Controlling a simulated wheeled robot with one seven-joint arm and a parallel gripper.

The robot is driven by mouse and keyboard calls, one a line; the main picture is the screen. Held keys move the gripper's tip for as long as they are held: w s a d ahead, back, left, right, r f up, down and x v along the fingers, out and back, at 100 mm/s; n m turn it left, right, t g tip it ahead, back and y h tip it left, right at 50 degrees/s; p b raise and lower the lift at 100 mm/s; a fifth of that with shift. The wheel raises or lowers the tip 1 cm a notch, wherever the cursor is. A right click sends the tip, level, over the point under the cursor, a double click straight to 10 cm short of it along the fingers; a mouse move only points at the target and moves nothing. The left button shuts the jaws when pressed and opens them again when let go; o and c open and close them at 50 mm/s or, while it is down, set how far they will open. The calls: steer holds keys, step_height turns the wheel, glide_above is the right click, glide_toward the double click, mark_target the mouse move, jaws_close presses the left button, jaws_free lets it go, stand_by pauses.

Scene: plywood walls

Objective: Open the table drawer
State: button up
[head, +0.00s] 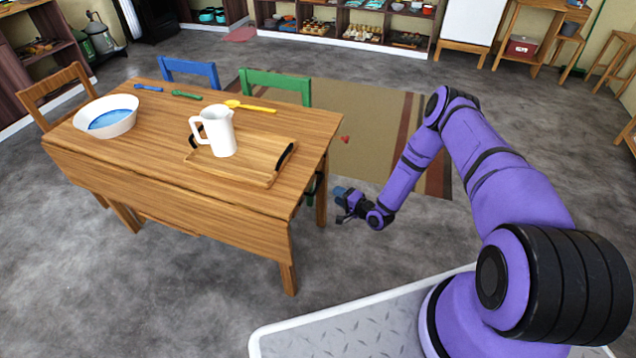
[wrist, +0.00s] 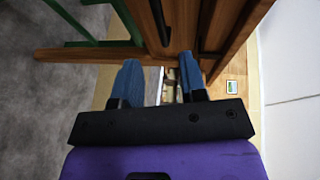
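The wooden table (head: 165,205) stands at the left in the head view, its right end facing my arm. The drawer front cannot be made out there. In the wrist view, brown wood of the table (wrist: 190,22) fills the upper middle, with a dark bar like a handle (wrist: 160,22) on it; the drawer's outline is unclear. My gripper (head: 343,196) is just right of the table's right end, below the top's level. In the wrist view my gripper (wrist: 160,78) has its two blue fingers apart with nothing held between them. The dark bar lies beyond the fingertips.
On the table are a white bowl (head: 106,128), a white pitcher (head: 221,133), a wooden tray (head: 205,172) and coloured spoons. Blue (head: 190,70) and green (head: 275,84) chairs stand behind. A striped rug (head: 385,130) lies beyond my gripper. Grey floor is clear in front.

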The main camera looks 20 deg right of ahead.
mark_target(319, 184)
steer(key=x, duration=1)
steer(key=shift+w+a+f, duration=0.15)
steer(key=shift+w+a, duration=0.1)
steer(key=shift+w, duration=0.05)
jaws_close()
